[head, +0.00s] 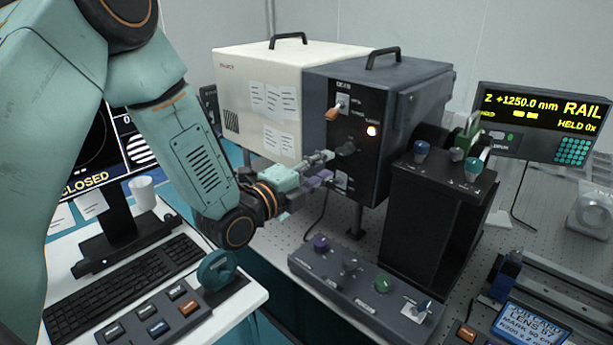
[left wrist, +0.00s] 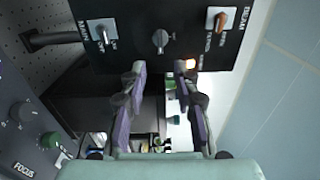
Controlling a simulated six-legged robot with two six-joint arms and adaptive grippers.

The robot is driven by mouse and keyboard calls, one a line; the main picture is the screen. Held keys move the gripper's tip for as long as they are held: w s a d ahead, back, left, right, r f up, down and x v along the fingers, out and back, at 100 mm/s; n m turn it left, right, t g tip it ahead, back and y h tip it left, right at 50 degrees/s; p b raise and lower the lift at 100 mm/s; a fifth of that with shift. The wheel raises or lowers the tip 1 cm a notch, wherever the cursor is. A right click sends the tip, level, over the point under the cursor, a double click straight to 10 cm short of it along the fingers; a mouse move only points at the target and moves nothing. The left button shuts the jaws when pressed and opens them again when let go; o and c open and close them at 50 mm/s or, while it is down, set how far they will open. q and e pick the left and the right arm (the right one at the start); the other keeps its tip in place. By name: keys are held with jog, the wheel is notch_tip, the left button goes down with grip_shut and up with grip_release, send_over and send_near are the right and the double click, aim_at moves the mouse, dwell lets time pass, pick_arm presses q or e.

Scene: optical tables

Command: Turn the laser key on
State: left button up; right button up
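The laser box has a black front panel (head: 360,95) with three controls in a column. The middle one is a dark grey key-like knob (head: 347,148), apparently the laser key. In the left wrist view this knob (left wrist: 160,40) sits between an orange-tipped lever (left wrist: 217,20) and a silver toggle (left wrist: 103,33). My left gripper (head: 325,166) is close to the panel, just below and left of the knob. In the left wrist view its two fingers (left wrist: 160,72) are spread apart with nothing between them, short of the knob. My right gripper is out of view.
A lit lamp (head: 372,130) glows on the panel. A knob console (head: 360,286) and a black block with levers (head: 437,215) stand in front and to the right. A keyboard (head: 125,287) and monitor are at left. A display (head: 542,115) stands at right.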

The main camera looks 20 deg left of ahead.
pick_arm(q)
jog(key=shift+v, duration=2.3)
jog(key=s+f+n+g+y+b, duration=0.15)
jog(key=s+f+n+g, duration=0.35)
jog(key=f+n, duration=0.5)
jog(key=s+f+n+g+y+b, duration=0.1)
jog(key=s+f+n+g+y, duration=0.4)
jog(key=f+n, duration=0.6)
jog(key=s+f+g+b, duration=0.2)
jog(key=s+f+g, duration=0.1)
jog(key=s+f, duration=0.6)
jog(key=s+f+n+g+b, duration=0.1)
jog(key=s+f+g, duration=0.3)
jog(key=s+f, duration=0.6)
jog(key=s+b, duration=0.1)
jog(key=s, duration=0.6)
jog(key=shift+a+n, duration=0.3)
jog(key=shift+a, duration=0.05)
jog(key=shift+s, duration=0.1)
